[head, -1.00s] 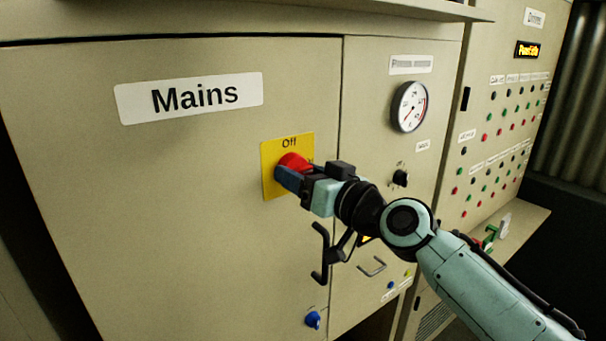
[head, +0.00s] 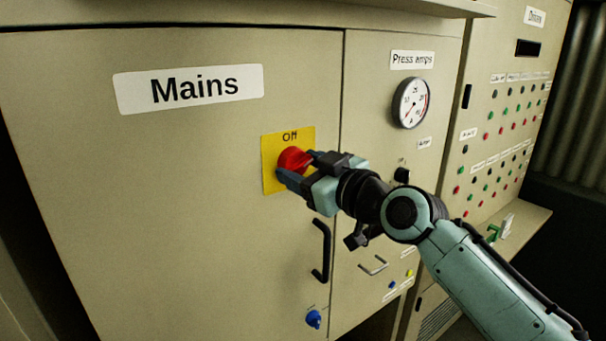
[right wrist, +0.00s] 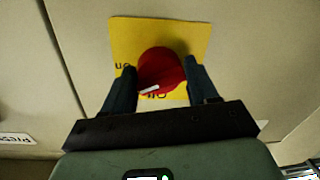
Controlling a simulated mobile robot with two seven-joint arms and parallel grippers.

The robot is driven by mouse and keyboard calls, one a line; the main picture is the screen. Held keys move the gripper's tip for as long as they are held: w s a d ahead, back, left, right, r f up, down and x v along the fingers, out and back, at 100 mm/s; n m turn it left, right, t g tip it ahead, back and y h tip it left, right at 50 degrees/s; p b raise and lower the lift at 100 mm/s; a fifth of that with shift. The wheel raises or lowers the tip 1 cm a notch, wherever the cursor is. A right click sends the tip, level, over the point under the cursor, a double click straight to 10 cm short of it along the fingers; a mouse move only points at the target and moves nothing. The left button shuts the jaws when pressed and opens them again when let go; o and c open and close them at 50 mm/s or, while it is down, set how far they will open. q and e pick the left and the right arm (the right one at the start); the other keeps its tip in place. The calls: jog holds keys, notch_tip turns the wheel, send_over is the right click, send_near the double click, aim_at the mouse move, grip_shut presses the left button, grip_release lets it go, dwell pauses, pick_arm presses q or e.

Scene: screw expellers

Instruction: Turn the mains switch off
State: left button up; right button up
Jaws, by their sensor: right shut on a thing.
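The mains switch is a round red knob (head: 293,159) on a yellow plate (head: 272,180) below the "Mains" label (head: 188,90). "Off" is printed at the top of the plate. My right gripper (head: 296,169) is at the knob, with its fingers on either side of it and shut on it. In the right wrist view the red knob (right wrist: 160,70) sits between the two dark fingers (right wrist: 161,84). A white mark on the knob lies close to the "Off" print there. "On" shows at the plate's left edge. My left gripper is not in view.
A black door handle (head: 321,250) and a blue knob (head: 313,319) are below the switch. A round gauge (head: 411,103) is on the panel to the right. A dark display (head: 528,48) and rows of coloured buttons are farther right.

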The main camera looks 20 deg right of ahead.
jog(key=n, duration=0.2)
jog(key=shift+r+n+b, duration=0.1)
jog(key=shift+n+b, duration=0.25)
jog(key=shift+n, duration=0.05)
jog(key=n, duration=0.3)
jog(key=shift+d+r+h, duration=0.1)
jog(key=shift+r+h, duration=0.05)
jog(key=shift+h, duration=0.25)
jog(key=n, duration=0.3)
jog(key=shift+r+b, duration=0.15)
jog(key=shift+b, duration=0.15)
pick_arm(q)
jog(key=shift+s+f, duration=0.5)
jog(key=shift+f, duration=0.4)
pick_arm(e)
jog(key=shift+r+n+h, duration=0.15)
jog(key=shift+n+h, duration=0.15)
jog(key=shift+n, duration=1.2)
jog(key=shift+s, duration=0.1)
jog(key=o, duration=1.2)
jog(key=shift+o, duration=1.2)
jog(key=shift+f, duration=0.2)
